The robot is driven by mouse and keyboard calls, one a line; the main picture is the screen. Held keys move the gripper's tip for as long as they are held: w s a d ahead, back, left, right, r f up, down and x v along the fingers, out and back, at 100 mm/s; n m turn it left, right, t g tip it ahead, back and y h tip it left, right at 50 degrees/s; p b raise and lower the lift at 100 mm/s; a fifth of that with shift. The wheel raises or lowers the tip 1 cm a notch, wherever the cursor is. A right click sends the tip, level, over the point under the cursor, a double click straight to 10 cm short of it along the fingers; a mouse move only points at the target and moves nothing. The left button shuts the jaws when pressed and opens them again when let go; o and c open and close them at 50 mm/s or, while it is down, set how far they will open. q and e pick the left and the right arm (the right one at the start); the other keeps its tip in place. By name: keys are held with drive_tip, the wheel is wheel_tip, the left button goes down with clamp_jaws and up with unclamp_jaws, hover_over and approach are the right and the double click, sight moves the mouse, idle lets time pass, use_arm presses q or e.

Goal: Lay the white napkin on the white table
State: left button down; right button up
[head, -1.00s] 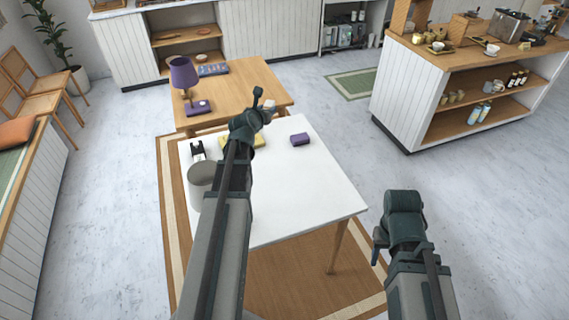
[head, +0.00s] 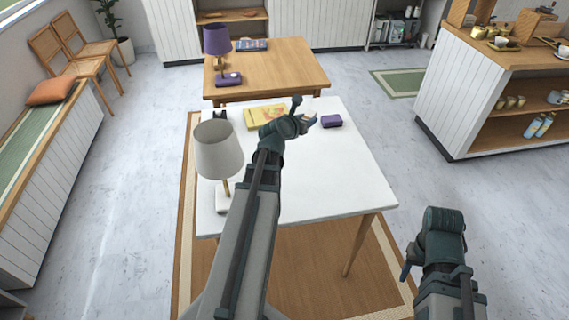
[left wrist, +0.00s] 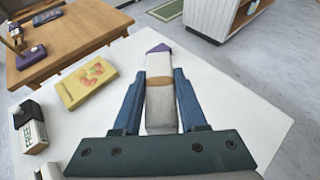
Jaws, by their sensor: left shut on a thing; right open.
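My left gripper (head: 306,119) is over the far part of the white table (head: 340,175). In the left wrist view its blue fingers (left wrist: 160,98) are shut on the white napkin (left wrist: 161,108), which looks like a narrow folded bundle with a tan band. The napkin also shows as a small pale patch at the fingertips in the head view (head: 312,112). I cannot tell its height above the table. My right gripper (head: 407,262) is open and empty, low, to the right of the table's near corner.
On the white table are a yellow book (head: 262,115), a purple box (head: 331,121), a white lamp (head: 218,150) and a small black-and-white box (left wrist: 31,128). A wooden table (head: 285,68) adjoins behind. The table's middle and right are bare.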

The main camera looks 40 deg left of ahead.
use_arm(q)
drive_tip(key=shift+m+t+h, duration=0.3)
drive_tip(key=shift+m+h, duration=0.4)
drive_tip(key=shift+h, duration=0.1)
drive_tip(key=s+f+b, duration=0.1)
drive_tip(key=f+b, duration=0.3)
drive_tip(key=f, duration=0.1)
drive_tip(key=s+d+f+b, duration=0.1)
drive_tip(key=s+f+b, duration=0.1)
drive_tip(key=f+b, duration=0.3)
drive_tip(key=s+d+f+b, duration=0.1)
drive_tip(key=s+f+b, duration=0.1)
drive_tip(key=f+b, duration=0.2)
drive_tip(key=shift+s+f+b, duration=0.25)
drive_tip(key=shift+f+b, duration=0.1)
drive_tip(key=shift+f, duration=0.5)
